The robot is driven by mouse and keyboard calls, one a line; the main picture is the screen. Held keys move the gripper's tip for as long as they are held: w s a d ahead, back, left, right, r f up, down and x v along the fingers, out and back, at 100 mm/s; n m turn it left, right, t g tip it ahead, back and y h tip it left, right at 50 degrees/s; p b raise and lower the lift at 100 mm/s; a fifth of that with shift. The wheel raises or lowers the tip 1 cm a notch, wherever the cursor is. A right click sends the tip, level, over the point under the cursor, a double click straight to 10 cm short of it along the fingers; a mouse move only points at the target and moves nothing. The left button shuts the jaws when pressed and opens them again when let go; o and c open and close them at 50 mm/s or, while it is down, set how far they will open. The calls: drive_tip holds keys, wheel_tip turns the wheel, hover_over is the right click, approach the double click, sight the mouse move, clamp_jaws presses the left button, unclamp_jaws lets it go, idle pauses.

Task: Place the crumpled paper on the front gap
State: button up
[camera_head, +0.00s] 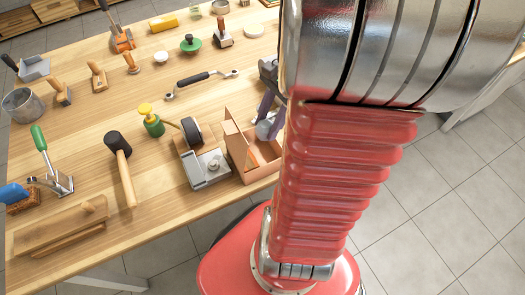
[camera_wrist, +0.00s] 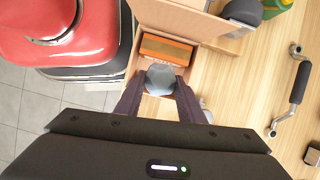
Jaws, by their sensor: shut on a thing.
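My gripper (camera_wrist: 160,86) is shut on a grey-blue rounded lump, which I take to be the crumpled paper (camera_wrist: 160,76). The lump sits between the two dark purple fingers. In the head view the paper (camera_head: 266,126) shows partly, low between the fingers, beside my arm. An open light-brown box (camera_head: 238,146) is just below and left of it. In the wrist view the box (camera_wrist: 133,68) lies under the paper, with an orange block (camera_wrist: 165,48) inside it, beyond the paper. I cannot tell whether the paper touches the box. No gap is clearly marked, and my arm hides the box's right side.
A grey metal device (camera_head: 205,168) stands close left of the box. The table's front edge is near the box. Bare wood shows between the tools.

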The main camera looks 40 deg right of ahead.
approach(262, 157)
drive_tip(key=shift+w+a+f, duration=0.1)
drive_tip(key=shift+a+f, duration=0.05)
drive_tip(key=shift+a, duration=0.75)
drive_tip(key=shift+f, duration=1.9)
drive_tip(key=o, duration=1.1)
drive_tip(key=shift+f, duration=0.1)
